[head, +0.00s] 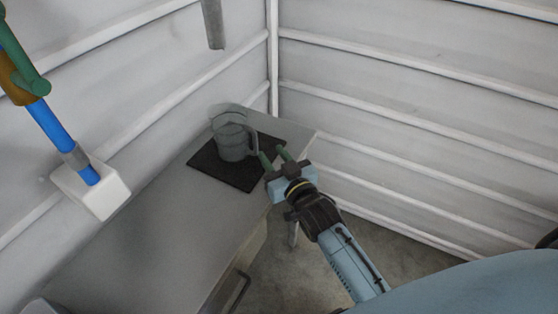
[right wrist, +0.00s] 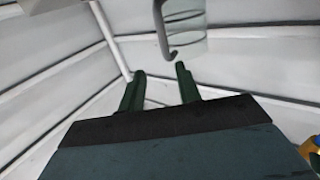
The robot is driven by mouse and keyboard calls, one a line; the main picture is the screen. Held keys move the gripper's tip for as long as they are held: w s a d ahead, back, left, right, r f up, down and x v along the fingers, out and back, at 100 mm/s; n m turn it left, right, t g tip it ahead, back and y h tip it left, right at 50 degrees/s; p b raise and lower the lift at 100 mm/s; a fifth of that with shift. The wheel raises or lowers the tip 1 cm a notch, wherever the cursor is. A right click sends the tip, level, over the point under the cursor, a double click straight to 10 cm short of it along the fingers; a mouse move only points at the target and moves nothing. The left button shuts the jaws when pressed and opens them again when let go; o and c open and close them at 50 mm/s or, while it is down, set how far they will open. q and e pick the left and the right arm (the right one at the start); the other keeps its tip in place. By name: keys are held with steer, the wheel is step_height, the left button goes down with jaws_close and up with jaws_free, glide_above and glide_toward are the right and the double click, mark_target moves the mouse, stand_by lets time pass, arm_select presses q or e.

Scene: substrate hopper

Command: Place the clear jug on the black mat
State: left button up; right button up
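The clear jug (head: 232,140) stands upright on the black mat (head: 222,169), over its back part, with its handle facing right. My right gripper (head: 272,155) is just right of the jug, its fingers pointing toward the handle. In the right wrist view the gripper's fingers (right wrist: 160,74) are apart with nothing between them. Part of the jug (right wrist: 188,22) and its dark handle show beyond the fingertips, at the top of that view. My left gripper is not in view.
The mat lies on a grey counter (head: 150,225) whose front left part is bare. White ribbed walls (head: 420,110) close in the back corner. A grey pipe (head: 213,25) hangs above.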

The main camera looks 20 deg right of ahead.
steer(key=shift+s+d, duration=0.1)
steer(key=shift+s, duration=1.1)
